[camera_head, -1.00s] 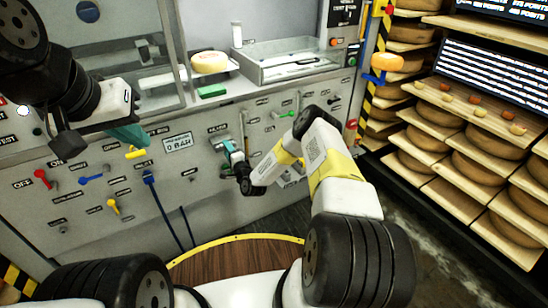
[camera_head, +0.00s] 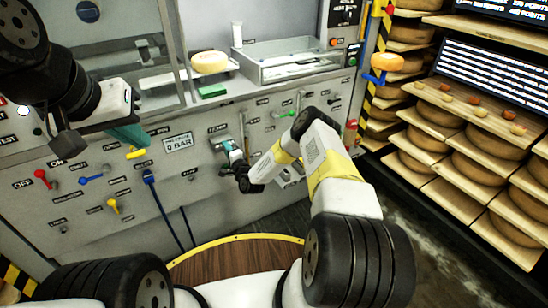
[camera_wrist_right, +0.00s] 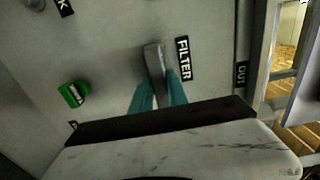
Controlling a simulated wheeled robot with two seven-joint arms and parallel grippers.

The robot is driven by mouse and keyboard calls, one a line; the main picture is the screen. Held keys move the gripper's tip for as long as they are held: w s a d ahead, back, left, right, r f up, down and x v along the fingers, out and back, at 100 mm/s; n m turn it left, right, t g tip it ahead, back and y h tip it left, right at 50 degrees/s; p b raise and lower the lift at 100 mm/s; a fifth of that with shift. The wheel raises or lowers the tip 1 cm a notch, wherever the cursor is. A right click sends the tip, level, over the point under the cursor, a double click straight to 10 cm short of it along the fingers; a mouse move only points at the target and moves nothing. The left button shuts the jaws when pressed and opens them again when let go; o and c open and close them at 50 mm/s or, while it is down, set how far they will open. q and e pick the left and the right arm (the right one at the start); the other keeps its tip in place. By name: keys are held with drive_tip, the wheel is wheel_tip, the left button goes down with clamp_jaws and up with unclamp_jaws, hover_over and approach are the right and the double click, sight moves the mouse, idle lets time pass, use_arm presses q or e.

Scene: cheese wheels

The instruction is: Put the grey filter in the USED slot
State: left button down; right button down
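The grey filter (camera_wrist_right: 153,62) sticks out of the grey panel beside the black FILTER label in the right wrist view. The teal fingers of my right gripper (camera_wrist_right: 159,88) stand on either side of its near part. I cannot tell whether both fingers press on it. In the head view my right gripper (camera_head: 231,152) is at the panel just below the FILTER label, and the wrist hides part of that spot. My left gripper (camera_head: 130,135) is near the panel at the left, with its teal fingers seen edge-on. I cannot make out a USED label.
A green part (camera_wrist_right: 73,94) is on the panel left of my right gripper. A yellow handle (camera_head: 136,154), red handle (camera_head: 42,178) and blue handles (camera_head: 91,180) stick out of the panel. A cheese wheel (camera_head: 210,63) sits on the ledge above. Cheese shelves (camera_head: 470,125) stand at the right.

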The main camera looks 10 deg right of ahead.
drive_tip(key=shift+s, duration=0.15)
drive_tip(key=v, duration=0.7)
drive_tip(key=shift+s+d, duration=0.15)
drive_tip(key=shift+s, duration=0.1)
idle(1.8)
drive_tip(key=shift+s, duration=0.15)
drive_tip(key=v, duration=0.2)
drive_tip(key=shift+s+d, duration=0.15)
drive_tip(key=shift+s, duration=0.2)
idle(0.3)
